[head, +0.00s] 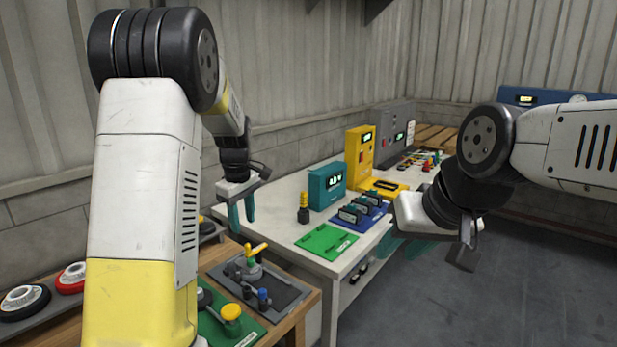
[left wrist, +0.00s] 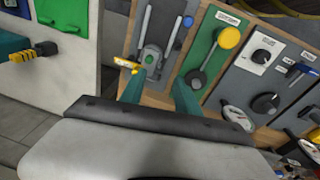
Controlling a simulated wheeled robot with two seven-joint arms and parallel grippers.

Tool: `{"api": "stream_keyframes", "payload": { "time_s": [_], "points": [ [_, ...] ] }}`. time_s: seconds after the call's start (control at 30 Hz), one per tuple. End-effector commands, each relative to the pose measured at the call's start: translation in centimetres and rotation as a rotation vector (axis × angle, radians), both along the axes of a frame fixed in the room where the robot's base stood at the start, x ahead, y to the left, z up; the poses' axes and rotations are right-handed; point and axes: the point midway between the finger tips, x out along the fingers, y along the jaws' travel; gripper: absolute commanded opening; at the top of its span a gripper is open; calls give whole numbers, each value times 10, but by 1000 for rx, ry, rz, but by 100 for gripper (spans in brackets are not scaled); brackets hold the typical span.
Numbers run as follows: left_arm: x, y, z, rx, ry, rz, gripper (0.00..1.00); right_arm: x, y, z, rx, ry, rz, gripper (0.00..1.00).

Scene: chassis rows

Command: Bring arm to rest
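My left gripper (head: 241,212) hangs fingers-down in the head view, above the gap between the wooden bench and the white table. Its two teal fingers are apart with nothing between them. In the left wrist view the fingers of my left gripper (left wrist: 160,95) also stand apart, over the bench edge by the grey lever board. My right gripper (head: 402,247) is at the right of the head view, over the floor beside the white table. Its teal fingers show partly below the pale palm, seem apart, and hold nothing I can see.
The white table (head: 290,228) carries a green mat (head: 327,241), a teal box (head: 327,186), a yellow machine (head: 358,150) and a grey cabinet (head: 393,130). The wooden bench (head: 309,299) holds a grey lever board (head: 285,292) and a green board (head: 245,330). Floor (head: 430,310) is clear at right.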

Motion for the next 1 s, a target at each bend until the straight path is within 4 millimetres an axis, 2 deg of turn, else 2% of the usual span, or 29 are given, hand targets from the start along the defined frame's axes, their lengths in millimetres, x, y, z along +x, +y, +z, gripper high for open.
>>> {"api": "stream_keyframes", "payload": {
  "time_s": [0.03,0.2,0.4,0.5,0.6,0.73,0.83,1.0],
  "points": [
    [-17,0,16,-36,-22,-50,39,0,0,0,0,0,0,36],
    [-74,-9,57,-103,-107,-264,39,0,0,0,0,0,0,36],
    [-147,-21,94,-99,-239,-532,39,0,0,0,0,0,0,36],
    [-185,-27,106,-61,-306,-664,39,0,0,0,0,0,0,36],
    [-219,-33,110,-3,-365,-787,39,0,0,0,0,0,0,36],
    [-253,-38,110,78,-417,-912,39,0,0,0,0,0,0,36],
    [-268,-40,107,125,-436,-971,39,0,0,0,0,0,0,36],
    [-278,-41,104,158,-446,-1012,39,0,0,0,0,0,0,36]
  ]
}}
